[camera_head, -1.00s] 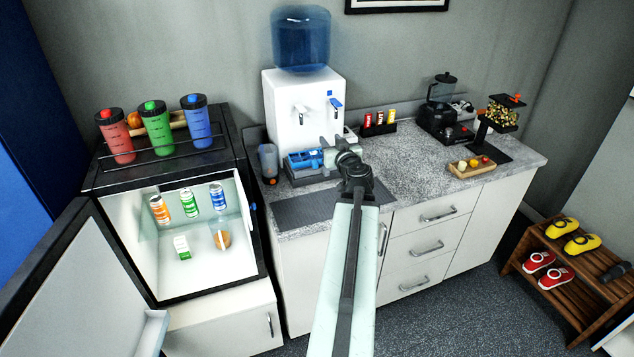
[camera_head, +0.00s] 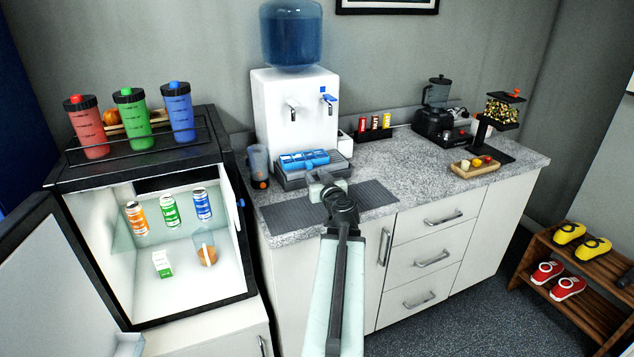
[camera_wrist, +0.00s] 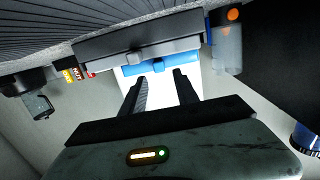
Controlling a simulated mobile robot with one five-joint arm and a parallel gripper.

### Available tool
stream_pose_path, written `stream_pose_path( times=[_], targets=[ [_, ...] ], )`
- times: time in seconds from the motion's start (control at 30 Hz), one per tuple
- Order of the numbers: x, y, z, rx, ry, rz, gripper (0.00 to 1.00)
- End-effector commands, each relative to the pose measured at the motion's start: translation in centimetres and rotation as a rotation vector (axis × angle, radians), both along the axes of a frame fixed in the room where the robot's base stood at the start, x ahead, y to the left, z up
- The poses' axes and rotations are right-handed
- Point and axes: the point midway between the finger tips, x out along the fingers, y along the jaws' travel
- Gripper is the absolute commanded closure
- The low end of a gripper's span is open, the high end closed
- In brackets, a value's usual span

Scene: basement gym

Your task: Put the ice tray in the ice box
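The blue ice tray (camera_head: 303,159) lies on the dark drip ledge at the foot of the white water dispenser. It also shows in the wrist view (camera_wrist: 160,68), ahead of my fingers. My gripper (camera_head: 326,185) is just in front of the tray, over the counter mat. In the wrist view my gripper (camera_wrist: 160,80) has its two fingers apart with nothing held between them. No contact with the tray is clear. The small fridge (camera_head: 215,283) at the left stands with its door open. No part of it can be clearly told as the ice box.
Several cans (camera_head: 169,212), a small carton (camera_head: 162,264) and a jug (camera_head: 204,248) stand in the fridge. Bottles (camera_head: 135,119) stand on its top rack. A clear cup (camera_head: 259,165) is left of the dispenser (camera_head: 290,100). The grey mat (camera_head: 370,195) is bare at right.

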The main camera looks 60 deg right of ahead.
Motion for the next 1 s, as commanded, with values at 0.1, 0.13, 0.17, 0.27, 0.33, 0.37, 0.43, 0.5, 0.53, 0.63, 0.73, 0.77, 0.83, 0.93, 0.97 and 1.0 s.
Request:
stream_pose_path(
  times=[0.1, 0.13, 0.17, 0.27, 0.33, 0.37, 0.43, 0.5, 0.53, 0.63, 0.73, 0.77, 0.83, 0.93, 0.97, 1.0],
  targets=[
    [0.4, -0.5, -0.1, 0.0, 0.0, -0.001, 0.64],
    [0.5, -0.7, -0.1, 0.0, 0.0, -0.001, 0.64],
    [0.7, -0.9, -0.1, 0.0, 0.0, -0.001, 0.64],
    [1.4, -1.5, -0.2, 0.0, 0.0, -0.001, 0.64],
    [2.0, -2.1, -0.3, 0.0, 0.0, -0.001, 0.64],
    [2.2, -2.3, -0.3, 0.0, 0.0, -0.002, 0.64],
    [2.8, -2.9, -0.4, 0.001, -0.001, -0.002, 0.64],
    [3.5, -3.4, -0.5, 0.001, 0.0, -0.003, 0.64],
    [3.7, -3.6, -0.5, 0.0, 0.0, -0.002, 0.64],
    [4.6, -4.3, -0.7, 0.0, 0.0, -0.002, 0.64],
    [5.2, -4.9, -0.7, 0.0, 0.0, -0.002, 0.64],
    [5.3, -5.0, -0.7, 0.0, 0.0, -0.003, 0.64],
    [5.5, -5.1, -0.8, 0.0, 0.0, -0.003, 0.64],
    [5.5, -5.2, -0.7, 0.0, 0.0, -0.004, 0.64],
    [5.5, -5.2, -0.7, 0.0, 0.0, -0.004, 0.64],
    [5.5, -5.2, -0.7, 0.0, 0.0, -0.004, 0.64]
  ],
)
